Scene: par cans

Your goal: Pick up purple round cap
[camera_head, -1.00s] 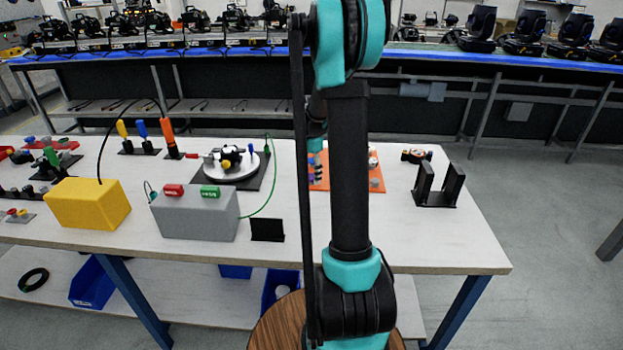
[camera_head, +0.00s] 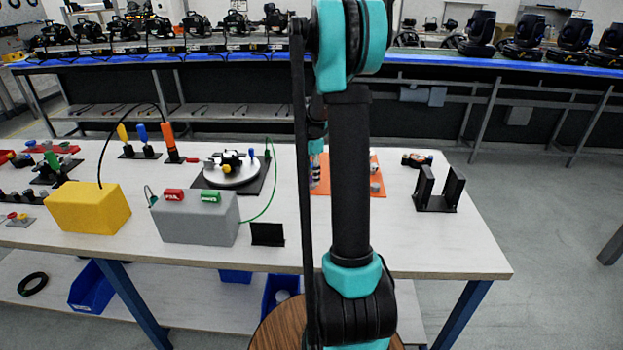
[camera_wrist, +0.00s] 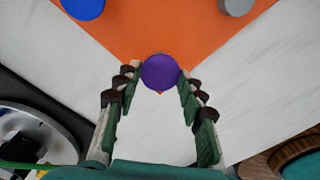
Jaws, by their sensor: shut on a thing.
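The purple round cap (camera_wrist: 160,72) shows in the wrist view as a round disc between the fingertips of my gripper (camera_wrist: 159,76). Both fingers touch its sides, so my gripper is shut on it. The cap is over the near corner of the orange mat (camera_wrist: 165,30); I cannot tell its height above the mat.
A blue cap (camera_wrist: 84,8) and a grey cap (camera_wrist: 236,6) lie on the mat. A round turntable (camera_head: 233,176) stands left of the mat, and a black bracket (camera_head: 438,190) stands to the right. A grey box (camera_head: 195,220) and a yellow box (camera_head: 88,210) stand further left.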

